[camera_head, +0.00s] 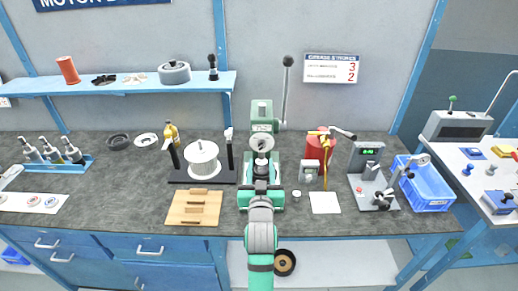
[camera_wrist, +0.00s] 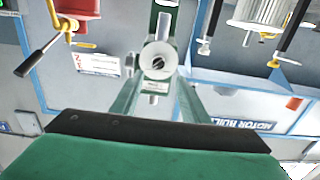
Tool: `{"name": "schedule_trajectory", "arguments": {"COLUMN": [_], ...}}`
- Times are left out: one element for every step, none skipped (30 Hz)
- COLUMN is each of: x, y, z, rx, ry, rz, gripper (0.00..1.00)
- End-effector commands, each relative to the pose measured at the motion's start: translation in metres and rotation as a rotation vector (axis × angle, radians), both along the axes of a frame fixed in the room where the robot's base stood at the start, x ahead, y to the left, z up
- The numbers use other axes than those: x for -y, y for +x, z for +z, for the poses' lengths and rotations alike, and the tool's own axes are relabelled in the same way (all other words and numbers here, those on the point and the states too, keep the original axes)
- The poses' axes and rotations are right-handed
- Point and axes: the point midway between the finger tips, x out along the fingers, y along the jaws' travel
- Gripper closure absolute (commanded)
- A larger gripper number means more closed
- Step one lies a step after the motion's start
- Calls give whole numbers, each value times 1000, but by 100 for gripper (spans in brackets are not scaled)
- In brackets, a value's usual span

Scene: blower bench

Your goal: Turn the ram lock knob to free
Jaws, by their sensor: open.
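The green arbor press (camera_head: 262,112) stands on the bench straight ahead, its long lever raised. A round silver knob (camera_wrist: 158,60) with a dark slanted mark sits on the press's front in the wrist view; its pale face also shows in the head view (camera_head: 262,143). My gripper (camera_head: 261,166) is open, in front of the press and just below the knob in the picture. The wrist view shows the hand's dark edge and green body across the bottom; the fingertips are not clear there. I cannot tell whether a finger touches the knob.
Left of the press are a spool stand (camera_head: 203,160) and a wooden board (camera_head: 193,208). Right of it are a red canister (camera_head: 318,145), a white card (camera_head: 325,202), a grey device with a green display (camera_head: 366,158) and a blue crate (camera_head: 432,190).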

Motion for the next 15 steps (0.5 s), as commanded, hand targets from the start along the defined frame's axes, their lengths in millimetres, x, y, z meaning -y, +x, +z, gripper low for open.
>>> {"name": "schedule_trajectory", "arguments": {"x": [1,2,3,4,5,6,5,5,3,2,1,-1,-2,-3,-4], "y": [8,13,20,26,31,39,44,49,56,61,65,71,74,78,82], "z": [1,1,1,1,1,1,1,1,1,1,1,1,1,0,1], "rx": [2,2,2,1,1,1,2,1,2,0,1,1,1,1,1], "ry": [0,0,0,0,0,0,0,0,-1,-1,-1,-1,-1,-1,-1], "rz": [-1,-2,-4,-6,-7,-7,-7,-6,-4,-2,-1,1,3,4,5], "gripper": [59,59,59,59,59,59,59,59,59,59,59,59,59,59,59]}}
